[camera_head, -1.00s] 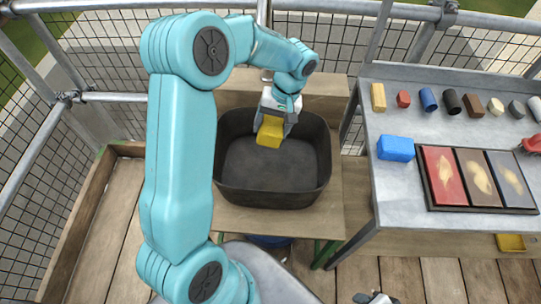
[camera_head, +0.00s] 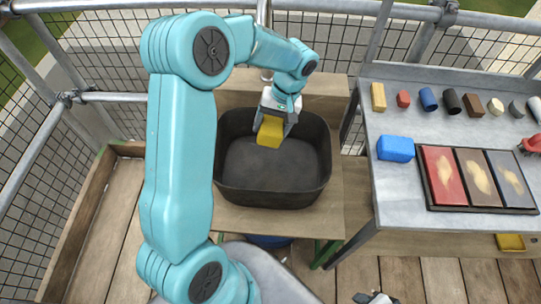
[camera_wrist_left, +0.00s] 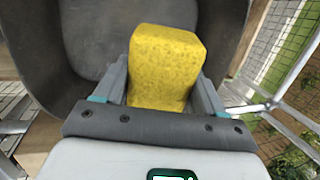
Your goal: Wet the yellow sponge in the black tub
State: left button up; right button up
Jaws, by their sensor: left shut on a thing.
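The yellow sponge (camera_head: 270,131) is held in my left gripper (camera_head: 273,118), over the back part of the black tub (camera_head: 274,196). In the left wrist view the sponge (camera_wrist_left: 165,68) sits between the two fingers of the left gripper (camera_wrist_left: 160,92), and the tub (camera_wrist_left: 55,60) shows behind it. The sponge is within the tub's outline in the head view; I cannot tell if it touches the tub floor. No water surface can be made out in the tub. My right gripper is not clearly seen.
A grey bench (camera_head: 400,222) stands to the right, with a blue block (camera_head: 396,149), a tray of three coloured panels (camera_head: 481,208) and a row of small pieces along its back. A wooden stand (camera_head: 340,200) carries the tub. Railings and mesh enclose the back and left.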

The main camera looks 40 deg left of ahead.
aim_at(270, 124)
dwell(0.5)
pick_arm(q)
notch_tip(270, 124, up, 4)
jog(key=p, duration=0.3)
jog(key=shift+r, duration=0.1)
jog(key=shift+d, duration=0.1)
dwell(0.5)
jog(key=w+d+m+y, duration=0.1)
jog(key=d+m, duration=0.3)
jog(key=d, duration=0.4)
jog(key=w+d+m+t, duration=0.1)
jog(key=w+d+m, duration=0.2)
jog(key=d, duration=0.4)
jog(key=shift+w+d+r+m+t+y, duration=0.3)
jog(key=shift+d+r+m+y, duration=0.1)
jog(key=shift+m, duration=0.2)
